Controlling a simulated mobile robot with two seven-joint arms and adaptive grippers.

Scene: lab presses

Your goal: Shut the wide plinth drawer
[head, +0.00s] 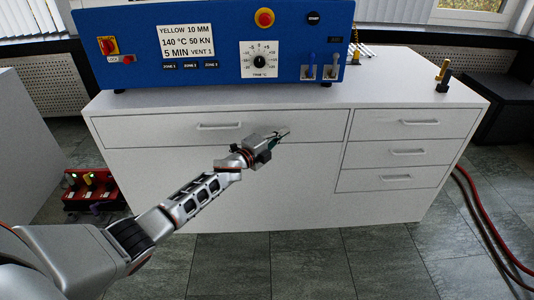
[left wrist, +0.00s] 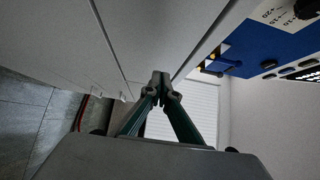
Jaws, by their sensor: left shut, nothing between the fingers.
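The wide plinth drawer (head: 170,130) is the long white front at the upper left of the white cabinet under the press. Its grey bar handle (head: 219,126) is left of my gripper. In the head view the front looks flush or nearly flush with the cabinet; a small gap cannot be ruled out. My left gripper (head: 284,133) is shut and empty, in front of the right part of the drawer. In the left wrist view its fingertips (left wrist: 161,78) meet close to the white front; whether they touch it I cannot tell. My right gripper is not in view.
A blue press (head: 220,45) stands on the cabinet top (head: 400,85). Three smaller drawers (head: 405,152) are at the right. A red rack (head: 88,190) stands on the floor at left, and red hoses (head: 490,225) lie at right. The tiled floor in front is clear.

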